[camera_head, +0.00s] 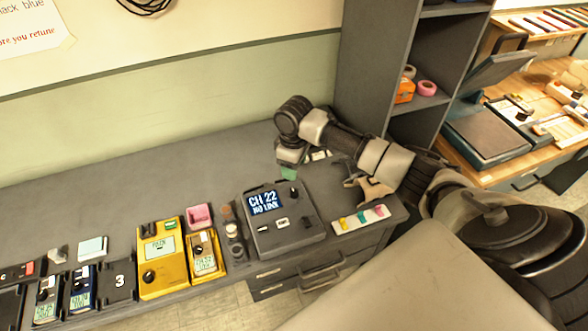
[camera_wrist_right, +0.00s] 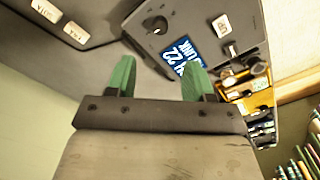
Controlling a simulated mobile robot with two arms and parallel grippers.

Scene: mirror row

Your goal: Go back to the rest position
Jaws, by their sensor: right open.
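My right gripper (camera_head: 289,172) hangs over the back of the grey counter, behind the grey console. Its green fingers stand apart with nothing between them in the right wrist view (camera_wrist_right: 160,80). The grey console (camera_head: 285,238) has a blue screen reading "CH 22 NO LINK". It also shows in the wrist view (camera_wrist_right: 150,42), beyond the fingertips. My right arm reaches in from the right side, above the counter's right end. My left gripper is not in view.
Left of the console on the counter (camera_head: 190,180) are a yellow meter (camera_head: 160,258), a smaller yellow unit (camera_head: 203,255), and a pink box (camera_head: 199,216). A white strip with coloured tabs (camera_head: 360,219) lies at right. A dark shelf (camera_head: 375,60) stands behind my arm. The counter's back left is clear.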

